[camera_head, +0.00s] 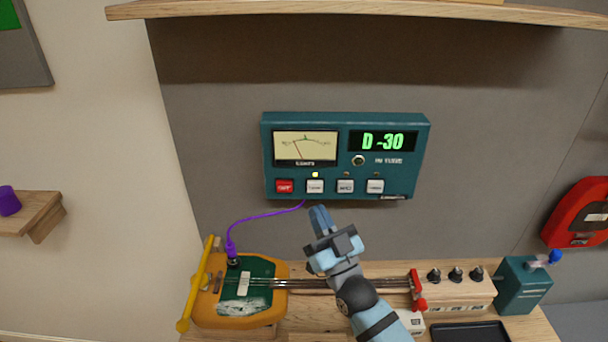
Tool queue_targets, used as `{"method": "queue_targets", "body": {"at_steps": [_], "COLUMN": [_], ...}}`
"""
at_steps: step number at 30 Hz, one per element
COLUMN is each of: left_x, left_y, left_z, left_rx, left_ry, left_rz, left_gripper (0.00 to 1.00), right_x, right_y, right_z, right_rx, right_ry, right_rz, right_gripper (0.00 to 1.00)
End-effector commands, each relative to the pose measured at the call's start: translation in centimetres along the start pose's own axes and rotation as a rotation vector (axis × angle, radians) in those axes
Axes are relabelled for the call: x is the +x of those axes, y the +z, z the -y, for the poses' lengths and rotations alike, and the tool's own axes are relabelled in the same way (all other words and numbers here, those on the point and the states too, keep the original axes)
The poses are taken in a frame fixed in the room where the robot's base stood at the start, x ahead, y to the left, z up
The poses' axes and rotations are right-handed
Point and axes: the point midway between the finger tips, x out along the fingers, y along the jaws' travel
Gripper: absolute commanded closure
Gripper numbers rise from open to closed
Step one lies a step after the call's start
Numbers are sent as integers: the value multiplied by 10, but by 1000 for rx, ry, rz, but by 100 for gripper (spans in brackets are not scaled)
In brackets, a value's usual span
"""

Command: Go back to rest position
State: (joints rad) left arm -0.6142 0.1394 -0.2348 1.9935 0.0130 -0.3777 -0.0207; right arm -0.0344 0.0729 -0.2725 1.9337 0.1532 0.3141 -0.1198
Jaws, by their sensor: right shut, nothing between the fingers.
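My right gripper (320,219) is shut and empty. It is in front of the wall, just below the teal tuner box (417,157), with its fingers pointing up. My right arm comes in from the bottom and covers part of the stringed instrument (203,309). The tuner's display reads "D -30" and a small yellow light is lit above its second button. A purple cable (262,215) runs from the tuner's underside to a plug on the instrument's yellow and green body. My left gripper is not in view.
A wooden shelf (340,10) runs along the top. A small ledge (35,214) with a purple cup (9,200) is at the left. A red wall box (580,213) hangs at the right. A teal block (522,286) and a black tray (470,333) are on the bench.

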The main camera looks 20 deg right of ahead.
Motion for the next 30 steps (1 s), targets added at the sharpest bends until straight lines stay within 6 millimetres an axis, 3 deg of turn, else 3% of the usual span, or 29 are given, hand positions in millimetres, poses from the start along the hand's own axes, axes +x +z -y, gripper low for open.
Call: {"method": "queue_targets", "body": {"at_steps": [5, 8, 12, 15, 18, 21, 25, 30], "left_x": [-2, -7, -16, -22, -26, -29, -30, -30], "left_y": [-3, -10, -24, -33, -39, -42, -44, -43], "left_z": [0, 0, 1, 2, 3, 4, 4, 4], "left_rx": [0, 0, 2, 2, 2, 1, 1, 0], "left_ry": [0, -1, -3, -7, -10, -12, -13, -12], "left_rz": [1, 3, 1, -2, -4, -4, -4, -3], "left_gripper": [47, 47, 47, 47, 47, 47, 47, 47], "right_x": [-12, -47, -135, -203, -263, -306, -336, -341], "right_y": [8, 31, 68, 83, 88, 87, 85, 86], "right_z": [1, 4, 12, 18, 23, 26, 28, 28], "right_rx": [1, 3, 11, 20, 24, 27, 29, 29], "right_ry": [-2, -7, -16, -19, -21, -21, -20, -20], "right_rz": [57, 214, 549, 781, 970, 1103, 1191, 1208], "right_gripper": [100, 100, 100, 100, 100, 100, 100, 100]}}
